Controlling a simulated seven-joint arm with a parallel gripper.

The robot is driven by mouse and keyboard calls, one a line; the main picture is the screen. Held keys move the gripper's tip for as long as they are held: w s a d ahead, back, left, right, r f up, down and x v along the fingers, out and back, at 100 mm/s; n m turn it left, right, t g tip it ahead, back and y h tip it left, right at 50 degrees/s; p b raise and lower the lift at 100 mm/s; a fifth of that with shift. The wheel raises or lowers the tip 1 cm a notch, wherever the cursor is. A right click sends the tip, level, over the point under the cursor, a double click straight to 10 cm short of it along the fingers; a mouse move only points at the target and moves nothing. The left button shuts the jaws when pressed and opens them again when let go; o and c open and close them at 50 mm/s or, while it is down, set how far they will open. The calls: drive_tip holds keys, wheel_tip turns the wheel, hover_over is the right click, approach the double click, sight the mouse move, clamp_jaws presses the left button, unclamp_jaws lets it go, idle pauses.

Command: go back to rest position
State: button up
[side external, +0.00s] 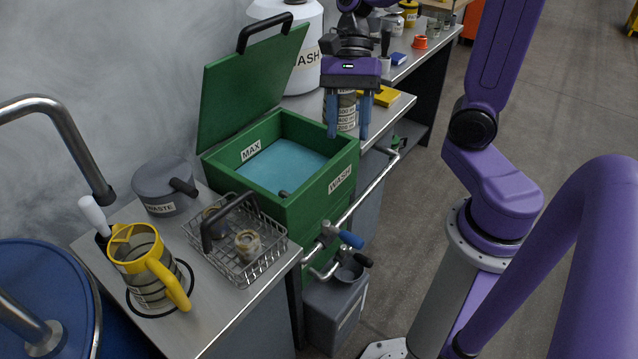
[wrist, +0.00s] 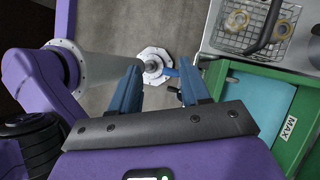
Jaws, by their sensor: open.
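My gripper (side external: 348,132) is open and points down, with its two blue fingers apart. In the side view it hangs over the right rim of the green wash tank (side external: 303,205) or beside it; the exact height is unclear. A striped, labelled container (side external: 347,108) shows between the fingers in that view, apparently behind them. In the wrist view the gap between my fingers (wrist: 160,72) is empty, with floor and a pale round base below. The tank (wrist: 237,82) lies to the right there. Its lid (side external: 250,92) stands open and blue liquid (side external: 282,168) fills it.
A wire basket (side external: 238,252) with small jars stands left of the tank, beside a yellow-handled jug (side external: 150,265) and a grey waste pot (side external: 165,186). A white wash bottle (side external: 300,50) stands behind. A valve with a blue handle (side external: 350,239) sticks out in front. The floor is open.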

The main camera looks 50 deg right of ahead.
drive_tip(key=s+f+n+t+h, duration=0.1)
drive_tip(key=s+n, duration=0.5)
drive_tip(key=n, duration=0.7)
drive_tip(key=s+f+n+t+h, duration=0.2)
drive_tip(key=s+f+n+h, duration=0.1)
drive_tip(key=n, duration=1)
drive_tip(key=s+h, duration=0.1)
drive_tip(key=s, duration=0.1)
drive_tip(key=shift+s+f+n, duration=0.15)
drive_tip(key=shift+s+n, duration=0.2)
drive_tip(key=shift+n, duration=0.05)
